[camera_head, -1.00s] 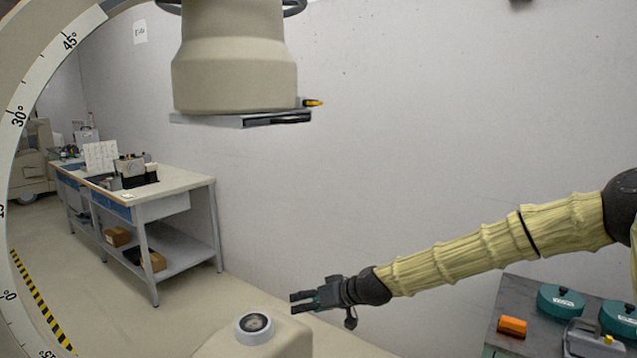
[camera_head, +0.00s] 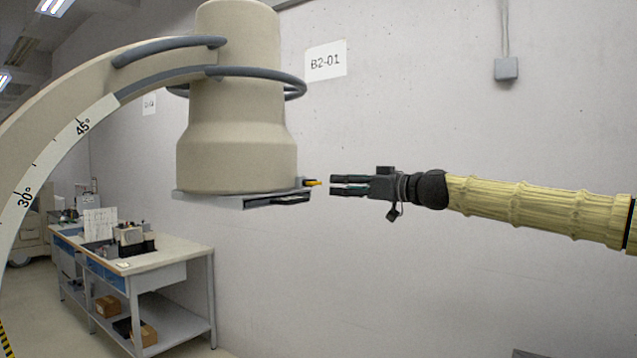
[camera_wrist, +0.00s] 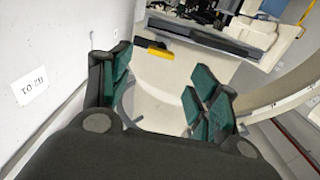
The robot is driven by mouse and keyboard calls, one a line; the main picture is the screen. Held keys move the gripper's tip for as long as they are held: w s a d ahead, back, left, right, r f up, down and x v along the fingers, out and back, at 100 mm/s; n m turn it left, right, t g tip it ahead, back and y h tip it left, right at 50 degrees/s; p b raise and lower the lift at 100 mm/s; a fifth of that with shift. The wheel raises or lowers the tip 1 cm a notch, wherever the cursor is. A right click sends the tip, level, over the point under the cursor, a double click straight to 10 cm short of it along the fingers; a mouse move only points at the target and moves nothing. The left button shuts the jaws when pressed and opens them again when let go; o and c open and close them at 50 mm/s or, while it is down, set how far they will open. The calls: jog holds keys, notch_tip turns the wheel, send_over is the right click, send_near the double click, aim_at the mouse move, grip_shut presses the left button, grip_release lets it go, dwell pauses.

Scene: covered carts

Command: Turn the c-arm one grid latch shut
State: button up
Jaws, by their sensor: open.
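The c-arm's beige head (camera_head: 237,140) hangs at the upper middle in the head view, with a flat grey grid plate (camera_head: 222,200) under it. A small yellow-orange latch (camera_head: 314,183) sticks out at the plate's right end. My gripper (camera_head: 335,186) is level with the latch, just right of it, with the fingers pointing left at it. In the wrist view the yellow latch (camera_wrist: 153,50) lies ahead, between and beyond the fingers, near a dark plate edge (camera_wrist: 215,38). My gripper (camera_wrist: 160,82) is open and empty, with a visible gap to the latch.
The curved c-arm (camera_head: 60,125) with its angle scale arcs down on the left. A pale wall (camera_head: 420,90) stands behind. A workbench (camera_head: 170,258) with equipment is at the lower left. The space around my gripper looks free.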

aim_at(318, 183)
jog(key=p+x, duration=0.3)
jog(key=x, duration=0.5)
jog(key=shift+w+a, duration=0.2)
jog(key=shift+a, duration=0.15)
jog(key=shift+c, duration=0.4)
jog(key=c, duration=0.9)
